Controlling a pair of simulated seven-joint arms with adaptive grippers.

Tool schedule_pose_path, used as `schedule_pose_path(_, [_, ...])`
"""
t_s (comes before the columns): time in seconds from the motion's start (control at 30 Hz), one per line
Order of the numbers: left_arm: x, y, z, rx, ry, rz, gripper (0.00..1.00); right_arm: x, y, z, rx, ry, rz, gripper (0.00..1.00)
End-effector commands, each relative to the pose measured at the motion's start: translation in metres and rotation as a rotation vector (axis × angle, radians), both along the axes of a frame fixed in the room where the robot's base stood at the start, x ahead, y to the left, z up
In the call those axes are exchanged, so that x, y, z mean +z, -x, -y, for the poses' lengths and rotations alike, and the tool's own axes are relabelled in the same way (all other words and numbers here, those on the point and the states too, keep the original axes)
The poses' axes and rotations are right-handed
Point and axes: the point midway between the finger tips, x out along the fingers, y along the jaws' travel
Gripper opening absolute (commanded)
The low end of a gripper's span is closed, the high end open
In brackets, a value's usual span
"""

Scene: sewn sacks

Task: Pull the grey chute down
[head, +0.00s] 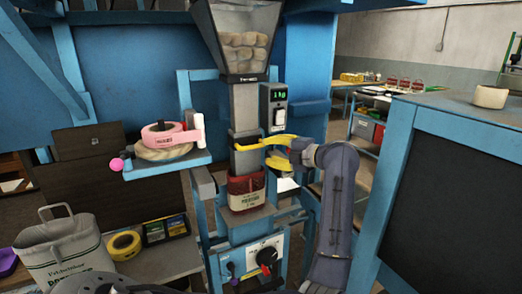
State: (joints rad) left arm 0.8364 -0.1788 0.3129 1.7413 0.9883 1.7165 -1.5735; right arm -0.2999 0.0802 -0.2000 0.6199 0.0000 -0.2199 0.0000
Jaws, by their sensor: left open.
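The grey chute (245,108) hangs upright below a clear-sided hopper (241,45) holding several brown potato-like lumps. Its lower sleeve (243,165) ends just above a red sack (246,192) with a pale printed label. I cannot tell whether either finger touches the chute.
A display box (274,106) is fixed right of the chute. A control panel with a dial (265,257) sits below the sack. A side tray (168,164) with pink and beige rolls stands left. A blue-framed dark panel (450,180) fills the right. A pale sack (65,250) stands lower left.

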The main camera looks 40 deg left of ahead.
Motion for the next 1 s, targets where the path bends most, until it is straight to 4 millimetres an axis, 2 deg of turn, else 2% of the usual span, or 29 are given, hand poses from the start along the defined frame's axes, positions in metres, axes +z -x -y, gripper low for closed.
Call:
schedule_pose_path(0.2, [0.005, -0.002, 0.027, -0.001, 0.001, 0.001, 0.36, 0.0, 0.0, 0.0, 0.0, 0.0, 0.0, 0.44])
schedule_pose_path(0.4, [0.008, -0.002, 0.036, 0.0, 0.0, 0.001, 0.36, 0.0, 0.0, 0.0, 0.0, 0.0, 0.0, 0.44])
schedule_pose_path(1.0, [0.01, 0.003, 0.035, 0.008, -0.044, -0.015, 0.36, 0.0, 0.0, -0.001, 0.0, -0.001, 0.0, 0.44])
